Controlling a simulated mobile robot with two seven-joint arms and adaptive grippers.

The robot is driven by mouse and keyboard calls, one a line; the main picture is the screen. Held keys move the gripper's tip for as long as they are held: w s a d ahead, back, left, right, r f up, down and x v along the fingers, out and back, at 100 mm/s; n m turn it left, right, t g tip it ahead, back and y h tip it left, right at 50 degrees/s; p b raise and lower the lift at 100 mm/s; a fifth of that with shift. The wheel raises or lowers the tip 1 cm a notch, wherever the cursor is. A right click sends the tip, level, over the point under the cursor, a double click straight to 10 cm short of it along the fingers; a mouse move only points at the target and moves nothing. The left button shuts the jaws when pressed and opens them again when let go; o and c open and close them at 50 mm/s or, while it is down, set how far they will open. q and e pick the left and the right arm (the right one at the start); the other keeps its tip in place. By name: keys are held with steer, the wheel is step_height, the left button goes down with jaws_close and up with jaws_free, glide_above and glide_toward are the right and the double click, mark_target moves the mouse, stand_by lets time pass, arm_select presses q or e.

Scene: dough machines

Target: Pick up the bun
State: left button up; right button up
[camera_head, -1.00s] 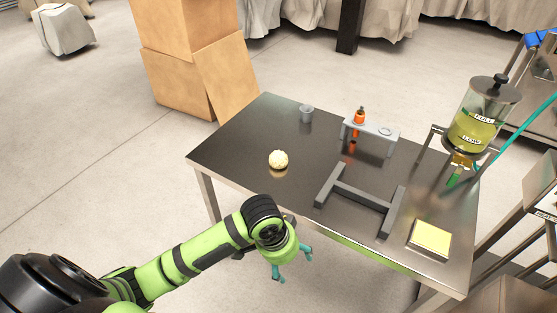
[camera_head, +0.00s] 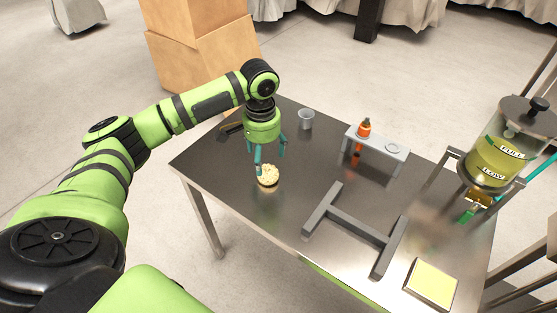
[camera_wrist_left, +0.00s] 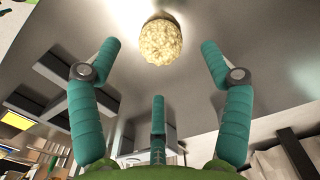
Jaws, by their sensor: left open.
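The bun (camera_head: 268,177) is round, pale yellow and crumbly on top. It sits on the dark metal table (camera_head: 240,215), towards the table's left side. My left gripper (camera_head: 270,160) points down just above and behind the bun, its teal fingers spread. In the left wrist view the bun (camera_wrist_left: 160,40) shows beyond the open fingers (camera_wrist_left: 160,75), with nothing between them. One fingertip overlaps the bun in the head view; I cannot tell if it touches. My right gripper is not in view.
A grey cup (camera_head: 306,120) stands behind the bun. A dark H-shaped frame (camera_head: 352,228) lies to the right. A yellow pad (camera_head: 432,283) and a liquid dispenser (camera_head: 495,160) are farther right.

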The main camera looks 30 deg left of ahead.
mark_target(267, 169)
arm_select(q)
step_height(267, 169, down, 4)
steer(key=shift+w+d+r, duration=0.1)
steer(key=shift+d+r, duration=0.05)
steer(key=shift+r, duration=0.1)
steer(key=shift+w+d+f, duration=0.1)
steer(key=shift+w+f, duration=0.1)
steer(key=shift+f, duration=1.45)
steer(key=c, duration=1.2)
steer(key=shift+c, duration=0.3)
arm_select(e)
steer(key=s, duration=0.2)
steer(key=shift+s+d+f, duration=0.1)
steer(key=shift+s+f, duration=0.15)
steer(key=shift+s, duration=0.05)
